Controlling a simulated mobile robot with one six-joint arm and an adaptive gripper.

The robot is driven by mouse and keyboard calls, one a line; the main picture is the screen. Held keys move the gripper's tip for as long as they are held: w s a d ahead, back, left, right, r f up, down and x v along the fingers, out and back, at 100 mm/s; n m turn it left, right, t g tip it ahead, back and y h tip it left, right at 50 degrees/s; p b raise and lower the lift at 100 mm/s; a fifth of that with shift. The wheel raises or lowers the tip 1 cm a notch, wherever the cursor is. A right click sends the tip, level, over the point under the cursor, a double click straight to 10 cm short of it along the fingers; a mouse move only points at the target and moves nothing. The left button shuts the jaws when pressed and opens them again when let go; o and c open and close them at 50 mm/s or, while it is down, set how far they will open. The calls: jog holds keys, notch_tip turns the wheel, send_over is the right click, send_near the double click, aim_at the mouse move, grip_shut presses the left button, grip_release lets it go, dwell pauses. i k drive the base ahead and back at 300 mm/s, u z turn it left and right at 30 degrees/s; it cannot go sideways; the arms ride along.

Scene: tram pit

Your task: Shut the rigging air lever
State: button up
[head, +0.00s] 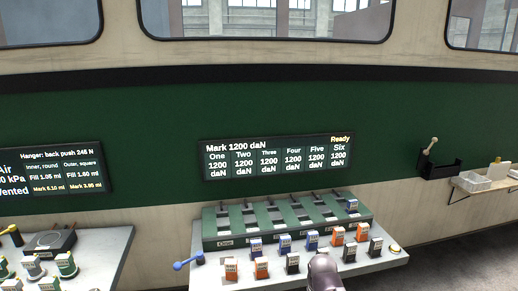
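A lever with a blue handle (182,265) sits at the left end of the grey bench (377,265). Its handle points left and slightly toward me, away from its pivot. No label on it can be read, so I cannot tell for certain that it is the rigging air lever. A dark rounded part of my arm shows at the bottom edge, right of the lever and well apart from it. My gripper's fingers are not in view.
Orange, blue and black labelled blocks stand on the bench before a green slotted rack (225,242). The screen (278,156) reads "Ready". The left screen (55,170) reads "Vented". A second bench (112,243) is at left. A black wall holder (438,167) holds a pale-handled item.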

aim_at(177, 267)
jog(key=u, duration=1.5)
jog(key=i, duration=0.45)
jog(key=z, duration=1.25)
